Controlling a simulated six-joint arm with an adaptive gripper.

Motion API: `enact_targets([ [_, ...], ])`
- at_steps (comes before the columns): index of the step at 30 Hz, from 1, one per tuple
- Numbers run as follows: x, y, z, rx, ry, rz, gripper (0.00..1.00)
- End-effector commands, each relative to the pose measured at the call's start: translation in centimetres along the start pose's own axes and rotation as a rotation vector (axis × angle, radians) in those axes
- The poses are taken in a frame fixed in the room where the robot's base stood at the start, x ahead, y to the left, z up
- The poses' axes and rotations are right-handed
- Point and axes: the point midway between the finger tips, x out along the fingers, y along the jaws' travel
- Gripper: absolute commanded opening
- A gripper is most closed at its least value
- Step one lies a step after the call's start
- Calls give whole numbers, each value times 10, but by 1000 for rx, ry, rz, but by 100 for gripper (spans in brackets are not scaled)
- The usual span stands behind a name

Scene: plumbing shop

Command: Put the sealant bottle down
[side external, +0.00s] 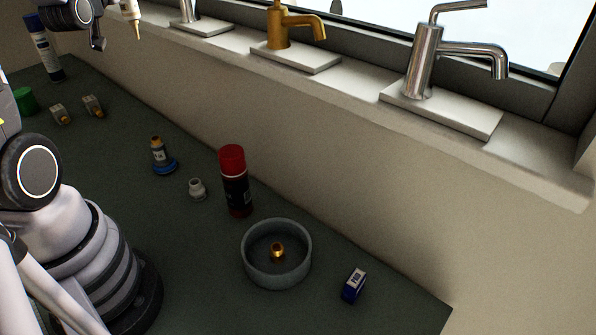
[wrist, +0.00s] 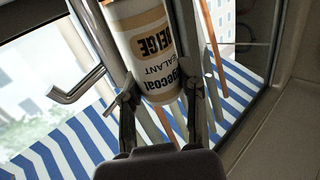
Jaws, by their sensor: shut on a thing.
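The sealant bottle (wrist: 150,50) is a white tube with a beige and black label, and its lettering reads upside down in the wrist view. My gripper (wrist: 162,90) is shut on it, with one finger on each side. In the side view only a tan, tapered nozzle tip (side external: 132,22) shows at the top left, pointing down beside my wrist. The rest of the bottle there is cut off by the frame's upper edge. The tip is high above the dark green bench top (side external: 110,200), apart from it.
A blue and white tube (side external: 42,46) stands at the far left. A red-capped can (side external: 235,182), grey bowl (side external: 249,268), blue box (side external: 354,285), blue-based fitting (side external: 159,156) and small white fitting (side external: 197,188) are on the bench. Faucets line the windowsill (side external: 350,84). Bench between them is clear.

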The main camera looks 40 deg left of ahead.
Motion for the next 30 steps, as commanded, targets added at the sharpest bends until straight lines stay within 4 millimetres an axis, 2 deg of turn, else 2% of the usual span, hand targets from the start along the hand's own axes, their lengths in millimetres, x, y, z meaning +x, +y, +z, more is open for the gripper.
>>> enact_targets([
  [4, 4, -6, 7, -2, -5, -31, 0],
  [7, 12, -25, 25, -1, -10, -123, 0],
  [11, 20, -66, 64, 3, -13, -332, 0],
  [14, 16, -102, 100, 7, -15, -530, 0],
  [17, 0, -137, 137, 9, -11, -747, 0],
  [21, -39, -178, 181, 10, -7, -1047, 0],
  [25, -78, -198, 207, 8, -4, -1261, 0],
  [30, -111, -208, 222, 4, -1, -1420, 0],
])
